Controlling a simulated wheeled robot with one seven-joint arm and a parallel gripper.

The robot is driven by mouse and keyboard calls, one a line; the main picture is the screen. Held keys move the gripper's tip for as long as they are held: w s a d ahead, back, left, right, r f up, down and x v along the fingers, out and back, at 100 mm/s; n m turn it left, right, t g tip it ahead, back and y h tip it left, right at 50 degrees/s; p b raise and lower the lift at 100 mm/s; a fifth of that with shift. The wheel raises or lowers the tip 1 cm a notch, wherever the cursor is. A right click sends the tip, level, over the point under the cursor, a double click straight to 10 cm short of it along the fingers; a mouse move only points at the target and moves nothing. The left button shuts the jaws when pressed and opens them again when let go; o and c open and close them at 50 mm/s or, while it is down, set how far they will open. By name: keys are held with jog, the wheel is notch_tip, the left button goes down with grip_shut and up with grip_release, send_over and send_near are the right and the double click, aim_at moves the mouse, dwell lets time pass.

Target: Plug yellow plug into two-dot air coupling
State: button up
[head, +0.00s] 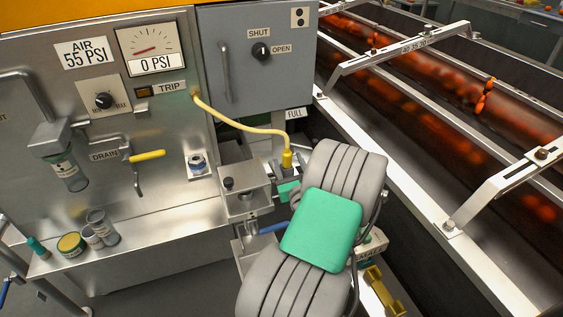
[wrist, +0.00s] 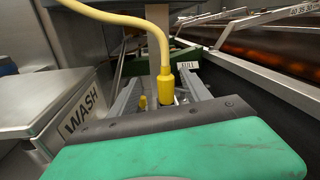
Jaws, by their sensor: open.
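The yellow plug (head: 287,159) is upright on the end of a yellow cable, just beyond my gripper (head: 288,176). In the wrist view the plug (wrist: 166,87) shows between the two grey fingers of my gripper (wrist: 164,92), which stand apart. A smaller yellow piece (wrist: 143,103) is left of the plug; I cannot tell what it belongs to. What the plug's lower end rests in is hidden. A plate with two dots (head: 299,17) is on the grey cabinet.
The yellow cable (head: 240,128) runs from the panel beside the TRIP label. A WASH box (wrist: 72,112) is at the wrist view's left. The conveyor's rail (head: 400,195) is at right.

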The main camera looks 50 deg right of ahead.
aim_at(289, 157)
jog(key=m, duration=0.1)
jog(key=f, duration=0.1)
jog(key=m, duration=0.1)
jog(key=shift+s+d+f+m+g+h, duration=0.3)
jog(key=shift+s+f+h, duration=0.05)
jog(key=shift+h, duration=0.05)
jog(key=x, duration=0.7)
jog(key=shift+a+f, duration=0.1)
jog(key=shift+f, duration=0.05)
jog(key=shift+c, duration=0.6)
grip_shut()
